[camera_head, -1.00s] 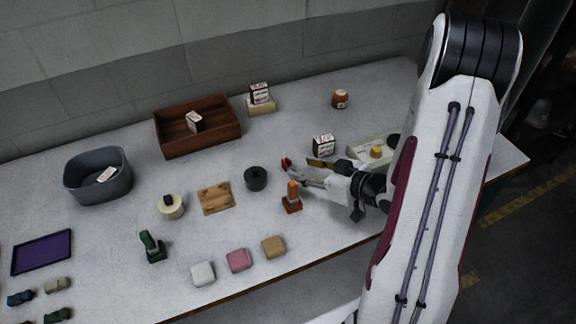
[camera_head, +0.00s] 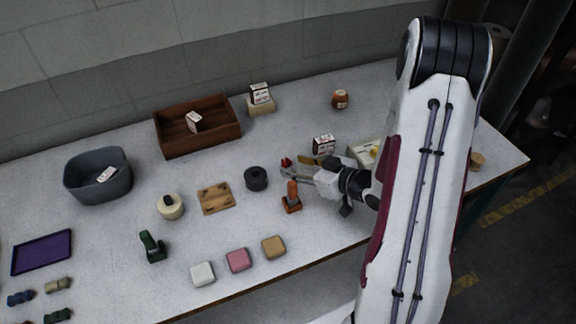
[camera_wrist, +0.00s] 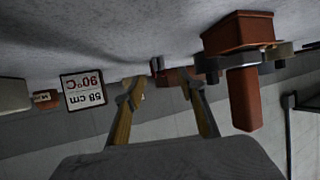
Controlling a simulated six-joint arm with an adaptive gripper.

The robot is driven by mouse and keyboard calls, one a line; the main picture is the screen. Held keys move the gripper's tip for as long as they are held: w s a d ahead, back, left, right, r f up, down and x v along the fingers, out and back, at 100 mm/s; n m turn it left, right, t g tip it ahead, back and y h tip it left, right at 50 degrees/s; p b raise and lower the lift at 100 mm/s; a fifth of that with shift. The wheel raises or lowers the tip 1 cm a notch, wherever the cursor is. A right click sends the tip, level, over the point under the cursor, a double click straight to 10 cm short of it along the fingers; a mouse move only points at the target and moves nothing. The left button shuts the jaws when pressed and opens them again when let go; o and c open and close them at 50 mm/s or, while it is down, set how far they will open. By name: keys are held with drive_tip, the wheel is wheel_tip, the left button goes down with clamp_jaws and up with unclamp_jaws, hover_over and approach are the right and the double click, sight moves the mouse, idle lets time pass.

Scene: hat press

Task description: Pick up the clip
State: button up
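A small red piece, which looks like the clip (camera_head: 287,162), lies on the table just beyond my fingertips. In the wrist view the red clip (camera_wrist: 178,77) shows beyond and between my fingers, partly covered by the right finger. My gripper (camera_head: 284,171) is low over the table and its fingers point left. In the wrist view my gripper (camera_wrist: 165,90) has its two fingers spread, with a clear gap and nothing held. I cannot tell whether a fingertip touches the clip.
An orange upright piece on a rust base (camera_head: 291,197) stands close beside my fingers; it is large in the wrist view (camera_wrist: 240,60). A printed box (camera_head: 323,144) and a dark round tin (camera_head: 256,178) are nearby. A white tray (camera_head: 358,155) is partly behind my arm.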

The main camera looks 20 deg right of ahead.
sight(290, 164)
drive_tip(key=shift+x, duration=2.05)
drive_tip(key=shift+d, duration=0.15)
clamp_jaws()
